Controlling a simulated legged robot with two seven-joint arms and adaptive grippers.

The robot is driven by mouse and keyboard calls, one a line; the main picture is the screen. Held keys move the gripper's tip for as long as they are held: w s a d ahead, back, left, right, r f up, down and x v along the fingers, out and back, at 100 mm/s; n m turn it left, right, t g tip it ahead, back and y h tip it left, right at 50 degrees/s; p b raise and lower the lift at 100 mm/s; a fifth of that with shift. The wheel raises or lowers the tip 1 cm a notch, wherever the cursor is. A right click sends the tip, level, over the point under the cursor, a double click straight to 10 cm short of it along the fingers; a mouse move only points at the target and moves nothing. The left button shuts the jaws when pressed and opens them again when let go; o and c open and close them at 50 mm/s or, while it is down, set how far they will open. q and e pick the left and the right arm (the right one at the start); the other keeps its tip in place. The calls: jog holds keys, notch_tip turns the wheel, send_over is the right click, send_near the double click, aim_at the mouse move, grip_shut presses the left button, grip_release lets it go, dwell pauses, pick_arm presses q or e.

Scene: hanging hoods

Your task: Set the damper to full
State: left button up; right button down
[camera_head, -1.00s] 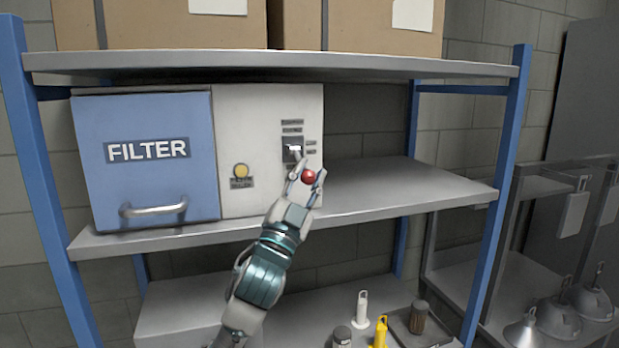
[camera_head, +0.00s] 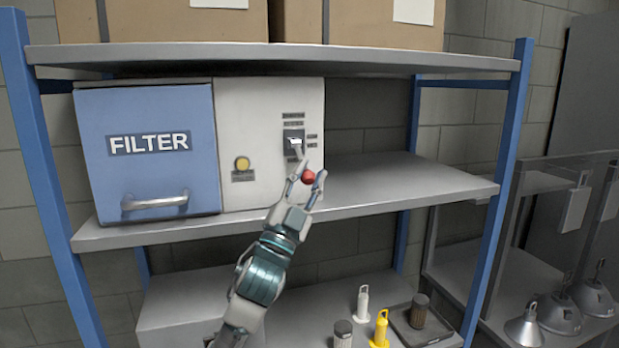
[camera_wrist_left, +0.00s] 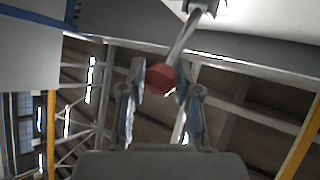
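The damper lever ends in a red knob (camera_head: 308,177) and comes out of a dark slotted plate (camera_head: 293,141) on the white panel (camera_head: 262,110) right of the blue FILTER door. It slants down toward me. My left gripper (camera_head: 307,183) is at the knob, with a finger on each side. In the left wrist view the red knob (camera_wrist_left: 160,77) shows between the open fingertips (camera_wrist_left: 164,78), near the left finger, with a gap to the right one. Small labels by the slot are too small to read. My right gripper is not in view.
A yellow button (camera_head: 242,163) is left of the lever. The grey shelf (camera_head: 400,185) is empty right of the unit; another shelf board (camera_head: 280,58) with cartons is above. Blue posts (camera_head: 497,190) stand at both sides. Small bottles and a tray (camera_head: 400,325) are below.

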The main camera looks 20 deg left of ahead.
pick_arm(q)
jog(key=o, duration=0.4)
jog(key=shift+w+d+f, duration=0.1)
jog(key=shift+w+f, duration=0.05)
jog(key=shift+f, duration=0.25)
jog(key=shift+w, duration=0.2)
jog(key=shift+a, duration=0.25)
jog(key=v, duration=1.2)
jog(key=shift+w+d, duration=0.1)
